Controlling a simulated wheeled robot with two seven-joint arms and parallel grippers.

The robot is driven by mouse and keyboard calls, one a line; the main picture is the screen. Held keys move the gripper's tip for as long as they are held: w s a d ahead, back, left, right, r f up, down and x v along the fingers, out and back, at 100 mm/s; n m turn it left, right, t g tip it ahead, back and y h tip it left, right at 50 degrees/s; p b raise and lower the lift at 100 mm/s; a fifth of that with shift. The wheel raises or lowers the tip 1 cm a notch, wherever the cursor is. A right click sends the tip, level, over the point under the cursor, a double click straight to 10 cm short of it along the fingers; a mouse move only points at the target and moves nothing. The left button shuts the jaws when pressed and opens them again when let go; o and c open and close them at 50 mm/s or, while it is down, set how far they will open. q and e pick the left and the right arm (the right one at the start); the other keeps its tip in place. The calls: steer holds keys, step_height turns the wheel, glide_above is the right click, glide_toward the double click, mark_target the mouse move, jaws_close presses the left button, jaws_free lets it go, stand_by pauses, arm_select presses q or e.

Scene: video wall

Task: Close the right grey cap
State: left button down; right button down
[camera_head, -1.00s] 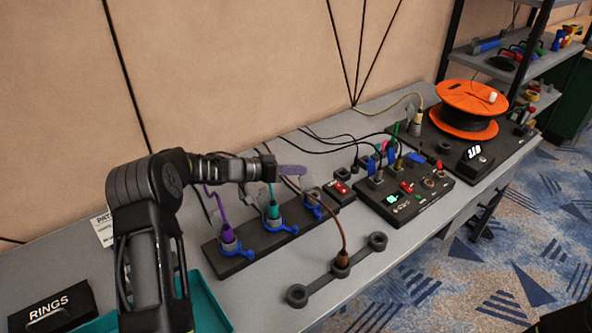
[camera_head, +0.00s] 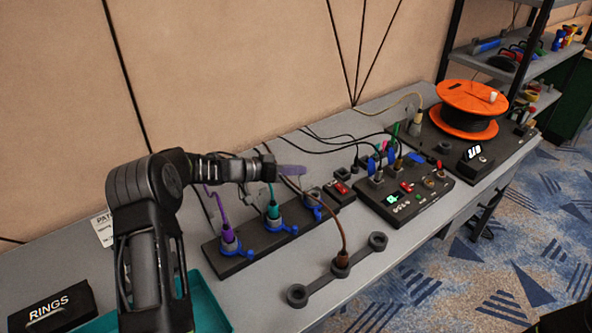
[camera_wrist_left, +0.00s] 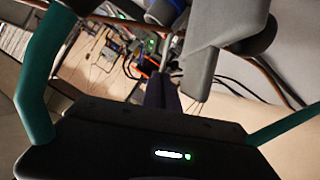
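A dark socket strip (camera_head: 235,264) holds a purple plug (camera_head: 229,240), a teal plug (camera_head: 273,212) and, at its right end, a socket with a blue part (camera_head: 316,212). A grey cap (camera_head: 298,186) appears raised behind that right socket, partly hidden by my gripper. My left gripper (camera_head: 292,170) reaches in from the left above it, its purple fingertips looking together. In the left wrist view, the dark purple fingers (camera_wrist_left: 160,93) look closed beside a large grey part (camera_wrist_left: 214,50), possibly the cap; contact is unclear. My right gripper is not in view.
A brown plug (camera_head: 341,260) stands in the middle ring of a three-ring holder in front. A switch box (camera_head: 410,203) and an orange cable reel (camera_head: 467,108) stand to the right. Several thin cables cross behind. A box marked RINGS (camera_head: 50,308) lies at left.

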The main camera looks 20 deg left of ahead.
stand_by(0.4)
arm_select(q)
steer(key=d+m+b, duration=0.1)
steer(key=s+d+m+t+y+b, duration=0.1)
steer(key=b, duration=0.1)
steer(key=s+d+m+y+b, duration=0.1)
steer(key=m+b, duration=0.1)
steer(key=shift+d, duration=0.2)
steer(key=shift+s+d+r+m+t+y+b, duration=0.15)
steer(key=shift+d+m+t+y+b, duration=0.2)
steer(key=shift+b, duration=0.2)
steer(key=shift+a, duration=0.1)
steer(key=c, duration=1.6)
jaws_free()
steer(key=shift+c, duration=0.2)
